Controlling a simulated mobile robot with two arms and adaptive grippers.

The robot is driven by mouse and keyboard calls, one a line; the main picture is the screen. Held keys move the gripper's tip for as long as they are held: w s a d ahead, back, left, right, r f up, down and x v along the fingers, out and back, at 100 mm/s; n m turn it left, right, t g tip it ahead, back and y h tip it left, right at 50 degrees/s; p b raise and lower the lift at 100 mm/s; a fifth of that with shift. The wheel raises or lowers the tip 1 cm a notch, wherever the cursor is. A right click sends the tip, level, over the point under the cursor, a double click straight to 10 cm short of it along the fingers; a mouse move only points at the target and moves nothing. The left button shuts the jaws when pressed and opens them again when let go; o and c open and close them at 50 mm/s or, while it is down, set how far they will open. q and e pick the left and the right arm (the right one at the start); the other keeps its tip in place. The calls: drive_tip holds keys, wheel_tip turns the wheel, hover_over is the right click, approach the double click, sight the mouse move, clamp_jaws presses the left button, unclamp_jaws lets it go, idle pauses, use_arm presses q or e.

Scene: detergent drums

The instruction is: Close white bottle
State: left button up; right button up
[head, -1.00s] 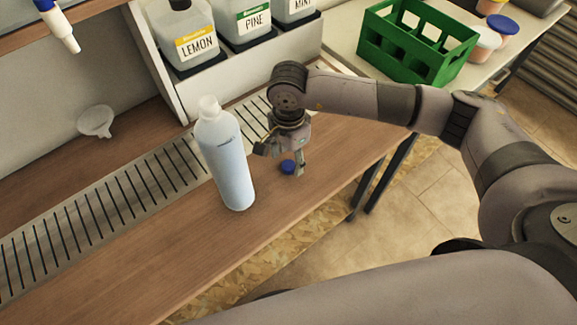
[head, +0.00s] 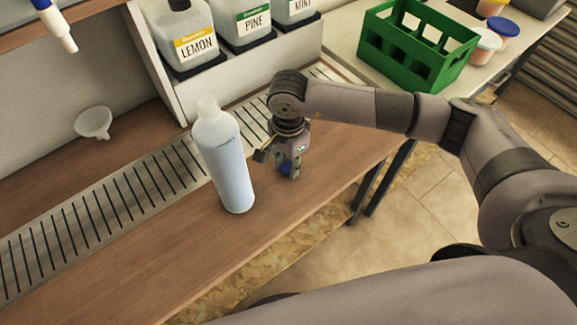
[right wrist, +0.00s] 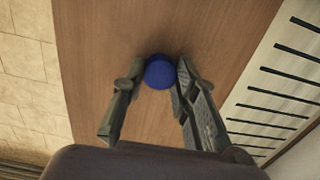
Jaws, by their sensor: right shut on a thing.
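The white bottle (head: 226,165) stands upright on the wooden counter in the head view. Its neck (head: 208,103) is bare, with no cap on it. My right gripper (head: 288,172) is just right of the bottle, low over the counter, and apart from it. It is shut on a blue cap (head: 284,169), mostly hidden by the fingers in the head view. In the right wrist view the round blue cap (right wrist: 160,71) sits between the tips of both fingers, close to the wood. My left gripper is not in view.
A slotted metal drain strip (head: 130,195) runs along the counter (head: 190,255) behind the bottle. Drums labelled LEMON (head: 192,35) and PINE (head: 243,22) stand on a rack behind. A funnel (head: 93,122) lies at left. A green crate (head: 415,45) stands on the right table.

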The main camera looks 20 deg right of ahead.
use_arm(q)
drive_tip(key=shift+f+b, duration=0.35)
use_arm(e)
wheel_tip(320, 180, up, 20)
idle(0.5)
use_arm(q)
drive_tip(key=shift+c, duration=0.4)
